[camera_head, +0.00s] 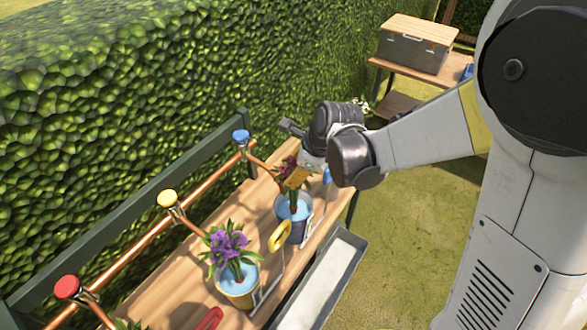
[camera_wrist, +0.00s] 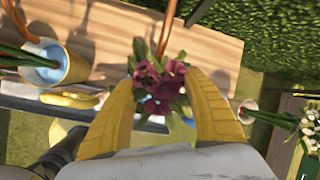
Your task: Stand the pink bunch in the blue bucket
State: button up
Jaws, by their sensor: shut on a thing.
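The pink bunch (camera_head: 291,172), dark pink with green stems, is upright in the head view. It also shows in the wrist view (camera_wrist: 158,80), between my two yellow fingers. My gripper (camera_head: 298,178) is shut on it and points down above the blue bucket (camera_head: 299,231). The blue bucket stands on the wooden bench with light blue water in it. The stems reach down inside the bucket's rim; whether they touch its bottom is hidden. In the wrist view the flower heads and my gripper (camera_wrist: 160,105) hide most of the bucket.
A yellow bucket (camera_head: 239,297) with a purple bunch (camera_head: 230,245) stands nearer on the bench (camera_head: 180,285). A copper pipe with blue, yellow and red taps runs along the back, before a hedge. A grey trough (camera_head: 325,290) lines the front. White flowers (camera_wrist: 311,130) show at right.

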jog(key=o, duration=1.4)
jog(key=shift+o, duration=0.2)
jog(key=shift+r, duration=0.1)
jog(key=v, duration=1.2)
jog(key=s+d+r+n+t+h, duration=0.2)
jog(key=s+d+n, duration=1)
jog(key=n, duration=0.8)
jog(key=shift+s+r+n+t+h, duration=0.3)
jog(key=shift+s+t+h, duration=0.45)
jog(key=shift+s, duration=0.3)
